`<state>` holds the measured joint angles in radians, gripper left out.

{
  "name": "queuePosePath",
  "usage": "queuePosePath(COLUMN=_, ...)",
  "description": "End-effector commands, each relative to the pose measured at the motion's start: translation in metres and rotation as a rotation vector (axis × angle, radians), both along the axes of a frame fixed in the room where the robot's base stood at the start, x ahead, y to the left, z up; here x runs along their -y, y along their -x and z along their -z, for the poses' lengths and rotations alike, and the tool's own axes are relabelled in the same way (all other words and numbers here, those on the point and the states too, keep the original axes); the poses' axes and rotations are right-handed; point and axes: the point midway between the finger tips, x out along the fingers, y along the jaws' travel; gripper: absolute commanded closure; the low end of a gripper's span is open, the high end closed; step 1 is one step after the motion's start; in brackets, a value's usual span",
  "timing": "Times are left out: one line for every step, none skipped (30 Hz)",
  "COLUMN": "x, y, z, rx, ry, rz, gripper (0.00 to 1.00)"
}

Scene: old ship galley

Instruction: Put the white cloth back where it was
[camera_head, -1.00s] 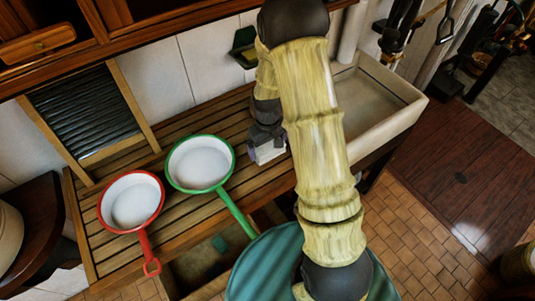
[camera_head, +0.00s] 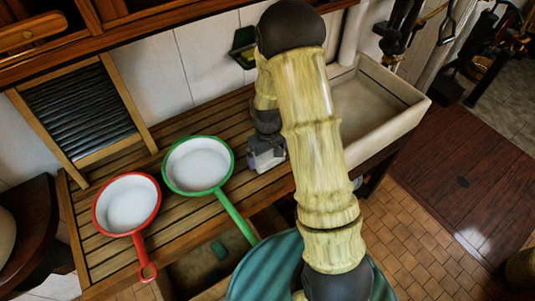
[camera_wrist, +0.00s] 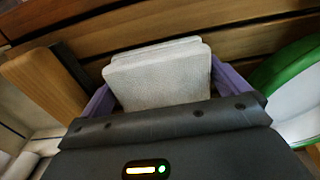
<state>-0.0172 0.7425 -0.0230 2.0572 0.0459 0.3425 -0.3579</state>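The white cloth (camera_wrist: 158,78) is a folded, textured pad between the purple fingers of my gripper (camera_wrist: 163,84) in the wrist view. Both fingers sit against its opposite sides, so my gripper appears shut on it. In the head view my gripper (camera_head: 266,152) points down over the right part of the slatted wooden counter (camera_head: 180,235), right of the green pan. The cloth is mostly hidden there by the gripper and arm. Whether the cloth touches the slats is not clear.
A green-rimmed pan (camera_head: 198,164) and a red-rimmed pan (camera_head: 127,205) lie on the counter to the left. A stone sink (camera_head: 375,105) is to the right. A washboard (camera_head: 82,112) leans on the wall behind. A green wall holder (camera_head: 244,47) hangs behind my arm.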

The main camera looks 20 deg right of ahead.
Motion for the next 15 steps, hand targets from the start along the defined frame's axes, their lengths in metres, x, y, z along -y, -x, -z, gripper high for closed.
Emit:
queuePosePath(x=0.000, y=0.000, z=0.000, rx=0.000, ry=0.000, rz=0.000, gripper=0.00)
queuePosePath(x=0.000, y=0.000, z=0.000, rx=0.000, ry=0.000, rz=0.000, gripper=0.00)
queuePosePath(x=0.000, y=0.000, z=0.000, rx=0.000, ry=0.000, rz=0.000, gripper=0.00)
queuePosePath(x=0.000, y=0.000, z=0.000, rx=0.000, ry=0.000, rz=0.000, gripper=0.00)
queuePosePath(x=0.000, y=0.000, z=-0.001, rx=0.000, ry=0.000, rz=0.000, gripper=0.00)
queuePosePath(x=0.000, y=0.000, z=-0.001, rx=0.000, ry=0.000, rz=0.000, gripper=0.00)
queuePosePath(x=0.000, y=0.000, z=-0.002, rx=0.000, ry=0.000, rz=0.000, gripper=0.00)
queuePosePath(x=0.000, y=0.000, z=-0.004, rx=0.000, ry=0.000, rz=0.000, gripper=0.00)
queuePosePath(x=0.000, y=0.000, z=-0.006, rx=0.000, ry=0.000, rz=0.000, gripper=0.00)
queuePosePath(x=0.000, y=0.000, z=-0.009, rx=0.000, ry=0.000, rz=0.000, gripper=0.00)
queuePosePath(x=0.000, y=0.000, z=-0.012, rx=0.000, ry=0.000, rz=0.000, gripper=0.00)
queuePosePath(x=0.000, y=0.000, z=-0.016, rx=0.000, ry=0.000, rz=0.000, gripper=0.00)
queuePosePath(x=0.000, y=0.000, z=-0.020, rx=0.000, ry=0.000, rz=0.000, gripper=0.00)
queuePosePath(x=0.000, y=0.000, z=-0.024, rx=0.000, ry=0.000, rz=0.000, gripper=0.00)
queuePosePath(x=0.000, y=0.000, z=-0.030, rx=0.000, ry=0.000, rz=0.000, gripper=0.00)
